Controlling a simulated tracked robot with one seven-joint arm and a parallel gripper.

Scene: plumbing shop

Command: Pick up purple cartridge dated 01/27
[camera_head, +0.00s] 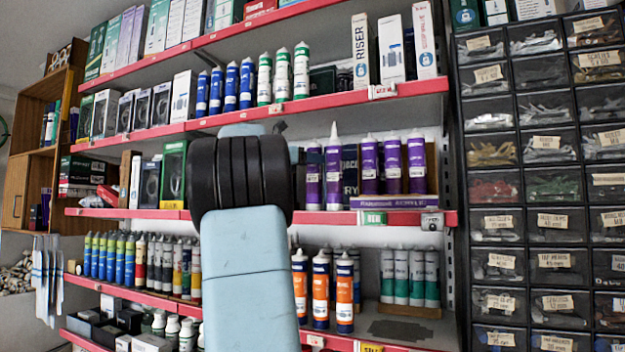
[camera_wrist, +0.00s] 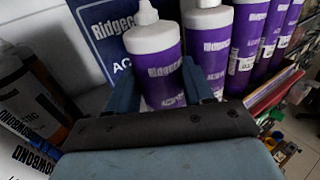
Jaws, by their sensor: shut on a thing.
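In the wrist view, my gripper (camera_wrist: 162,88) is shut on a purple cartridge (camera_wrist: 163,82) with a white top and pointed cap, one blue finger on each side. Its date is not legible. More purple cartridges stand to its right, the nearest (camera_wrist: 208,45) close beside it; two farther right show small white date labels too blurred to read fully. In the head view, several purple cartridges (camera_head: 392,166) stand on the middle shelf, one with a tall nozzle (camera_head: 333,172).
A dark blue box (camera_wrist: 100,35) stands behind the held cartridge. Orange-labelled cartridges (camera_head: 320,290) stand on the shelf below. The red shelf edge (camera_head: 375,218) runs under the purple row. Drawers (camera_head: 540,190) stand at the right.

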